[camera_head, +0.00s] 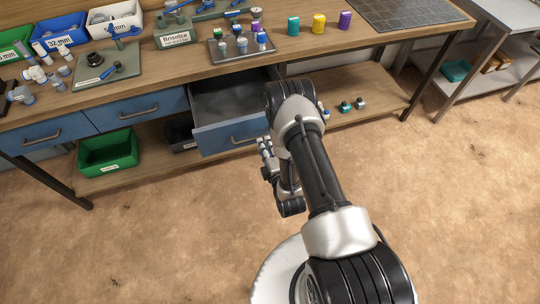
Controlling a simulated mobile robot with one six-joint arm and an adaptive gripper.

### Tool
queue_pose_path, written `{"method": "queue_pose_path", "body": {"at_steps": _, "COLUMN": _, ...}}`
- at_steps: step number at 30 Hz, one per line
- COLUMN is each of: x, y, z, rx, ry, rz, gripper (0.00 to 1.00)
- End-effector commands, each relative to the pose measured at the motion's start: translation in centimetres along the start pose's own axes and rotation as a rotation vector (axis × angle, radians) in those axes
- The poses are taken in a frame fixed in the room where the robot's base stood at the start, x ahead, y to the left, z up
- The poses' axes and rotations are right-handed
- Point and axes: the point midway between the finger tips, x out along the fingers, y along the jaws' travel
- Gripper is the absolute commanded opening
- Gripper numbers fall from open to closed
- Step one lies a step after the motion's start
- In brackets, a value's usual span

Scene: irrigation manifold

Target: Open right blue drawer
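The right blue drawer (228,134) stands pulled out from under the workbench, and its empty-looking grey interior (230,98) shows. Its blue front carries a grey bar handle (244,139). My arm covers the drawer's right end. My gripper (264,148) is low in front of the drawer front, just right of the handle in the picture. The gripper is small and partly hidden by the arm, so I cannot tell whether its fingers are open or shut, or whether they touch the drawer.
Two other blue drawers, the middle one (138,108) and the left one (42,134), are shut. A green crate (108,152) sits on the lower shelf. Fittings, bins and coloured cans cover the wooden benchtop (290,58). The brown floor (160,235) in front is clear.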

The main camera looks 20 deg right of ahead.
Motion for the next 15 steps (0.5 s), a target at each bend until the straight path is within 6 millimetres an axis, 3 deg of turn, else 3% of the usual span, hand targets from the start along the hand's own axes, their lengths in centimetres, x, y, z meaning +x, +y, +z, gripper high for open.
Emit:
{"method": "queue_pose_path", "body": {"at_steps": 6, "x": -4.4, "y": -0.1, "z": 0.0, "rx": 0.001, "ry": 0.000, "rz": -0.004, "gripper": 0.20}}
{"method": "queue_pose_path", "body": {"at_steps": 15, "x": -6.5, "y": 0.0, "z": 0.0, "rx": 0.001, "ry": -0.001, "rz": 0.000, "gripper": 0.20}}
